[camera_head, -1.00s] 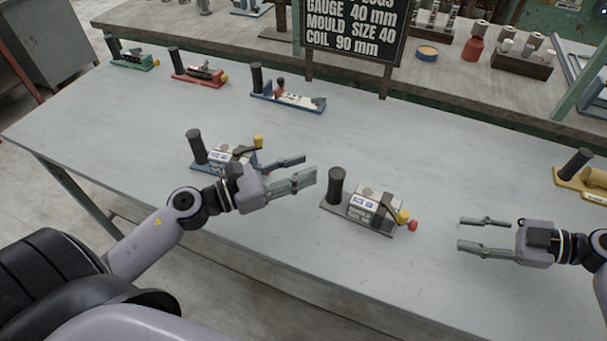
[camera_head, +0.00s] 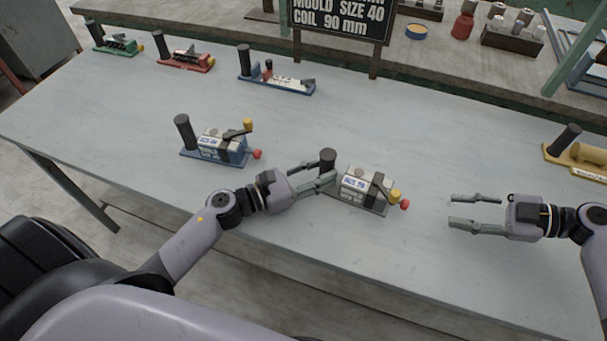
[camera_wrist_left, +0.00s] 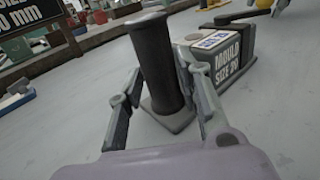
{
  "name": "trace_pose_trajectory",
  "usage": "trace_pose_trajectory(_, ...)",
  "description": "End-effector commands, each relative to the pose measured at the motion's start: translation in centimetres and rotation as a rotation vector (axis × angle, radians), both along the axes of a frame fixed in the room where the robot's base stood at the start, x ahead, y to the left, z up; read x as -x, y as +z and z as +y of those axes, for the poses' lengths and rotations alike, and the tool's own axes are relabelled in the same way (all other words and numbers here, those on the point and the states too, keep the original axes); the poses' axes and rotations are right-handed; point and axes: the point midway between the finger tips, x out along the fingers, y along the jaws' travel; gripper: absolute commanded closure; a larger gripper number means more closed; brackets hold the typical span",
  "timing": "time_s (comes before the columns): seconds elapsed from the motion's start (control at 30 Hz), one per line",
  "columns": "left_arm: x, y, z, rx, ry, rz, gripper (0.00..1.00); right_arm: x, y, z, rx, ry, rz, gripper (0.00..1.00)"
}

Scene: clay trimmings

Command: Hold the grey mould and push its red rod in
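The grey mould (camera_head: 366,188) stands on the bench with a black upright handle (camera_head: 327,159) at its left end. The red rod's knob (camera_head: 404,204) sticks out at its right end, by a yellow knob (camera_head: 395,195). My left gripper (camera_head: 320,176) is open at the black handle. In the left wrist view its fingers stand either side of the handle (camera_wrist_left: 158,65), with a gap on the left; contact on the right is unclear.
A blue mould (camera_head: 220,145) with its own red knob stands to the left. Green (camera_head: 118,47), red (camera_head: 186,60) and blue (camera_head: 280,82) tools line the back, a yellow one (camera_head: 580,158) the right. A sign (camera_head: 340,18) reads "MOULD SIZE 40". The bench's middle is clear.

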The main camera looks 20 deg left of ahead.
Motion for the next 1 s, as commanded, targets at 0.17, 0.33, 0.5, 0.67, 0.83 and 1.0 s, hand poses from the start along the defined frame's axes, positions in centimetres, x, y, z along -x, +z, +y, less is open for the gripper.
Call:
trace_pose_trajectory(0.17,-1.04,0.03,-0.86,0.001,0.0,-0.001,0.67,0.0,0.01,0.0,0.0,0.0,0.0,0.67)
trace_pose_trajectory(0.33,-1.2,0.01,-1.03,0.001,0.0,0.001,0.67,0.0,0.01,0.0,0.0,0.0,0.0,0.67)
trace_pose_trajectory(0.5,-1.18,0.01,-1.0,0.001,0.001,0.001,0.69,0.0,0.01,0.0,0.0,0.0,0.0,0.67)
trace_pose_trajectory(0.67,-1.18,0.01,-0.99,0.001,0.001,0.001,0.79,0.0,0.01,0.0,0.0,0.0,0.0,0.67)
trace_pose_trajectory(0.83,-1.18,0.02,-0.98,0.0,0.001,0.0,0.91,0.0,0.01,0.0,0.0,0.0,0.0,0.67)
trace_pose_trajectory(1.0,-1.18,0.02,-0.96,-0.001,0.001,0.001,1.0,0.0,0.01,0.0,0.0,0.0,0.0,0.67)
